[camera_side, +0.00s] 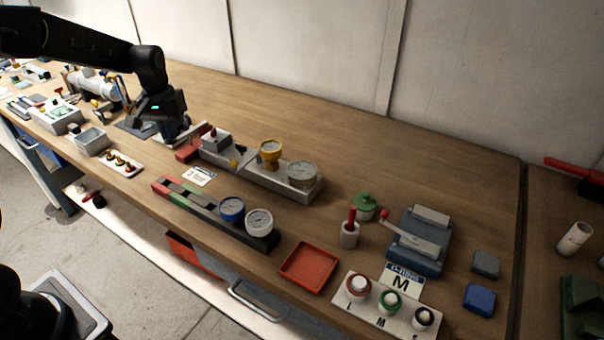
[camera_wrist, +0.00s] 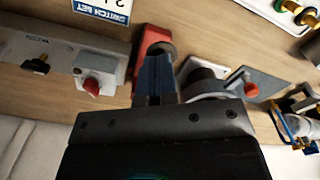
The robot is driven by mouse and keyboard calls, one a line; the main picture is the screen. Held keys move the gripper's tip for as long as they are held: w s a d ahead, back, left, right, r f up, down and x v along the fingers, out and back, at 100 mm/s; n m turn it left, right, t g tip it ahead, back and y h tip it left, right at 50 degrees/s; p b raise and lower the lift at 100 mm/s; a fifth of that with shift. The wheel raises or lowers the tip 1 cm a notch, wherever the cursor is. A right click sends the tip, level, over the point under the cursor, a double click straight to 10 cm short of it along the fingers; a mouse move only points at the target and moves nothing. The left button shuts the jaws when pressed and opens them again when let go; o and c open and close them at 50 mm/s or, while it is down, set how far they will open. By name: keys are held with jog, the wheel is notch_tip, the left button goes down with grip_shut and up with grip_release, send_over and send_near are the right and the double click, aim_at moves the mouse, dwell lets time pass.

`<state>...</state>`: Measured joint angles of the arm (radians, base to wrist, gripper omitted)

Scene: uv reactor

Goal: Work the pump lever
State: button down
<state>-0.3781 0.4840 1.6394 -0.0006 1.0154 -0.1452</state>
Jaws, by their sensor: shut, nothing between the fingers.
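My gripper (camera_wrist: 155,80) is shut and empty, with its blue fingers together. In the wrist view the fingertips reach over the lower part of a red block with a dark round end (camera_wrist: 155,38); I cannot tell whether they touch it. Just right of the fingers is a grey fitting (camera_wrist: 205,85) with a red knob (camera_wrist: 251,89) on a grey plate. Which of these is the pump lever is not clear. In the side view my gripper (camera_side: 176,136) is low over the bench beside the red block (camera_side: 188,151), and the wrist hides most of the grey fitting.
A grey panel (camera_side: 255,175) with gauges and a red button (camera_wrist: 91,87) stands close to my gripper. A label card (camera_side: 199,176) lies in front. A lever (camera_side: 412,239) with a red ball stands on a blue base farther right. The bench behind the panel is clear.

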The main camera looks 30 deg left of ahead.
jog(key=shift+r, duration=2.15)
jog(key=shift+f, duration=0.1)
jog(key=shift+f, duration=2.75)
jog(key=shift+r, duration=2.85)
jog(key=shift+f, duration=0.15)
jog(key=shift+f, duration=2.65)
jog(key=shift+r, duration=2.8)
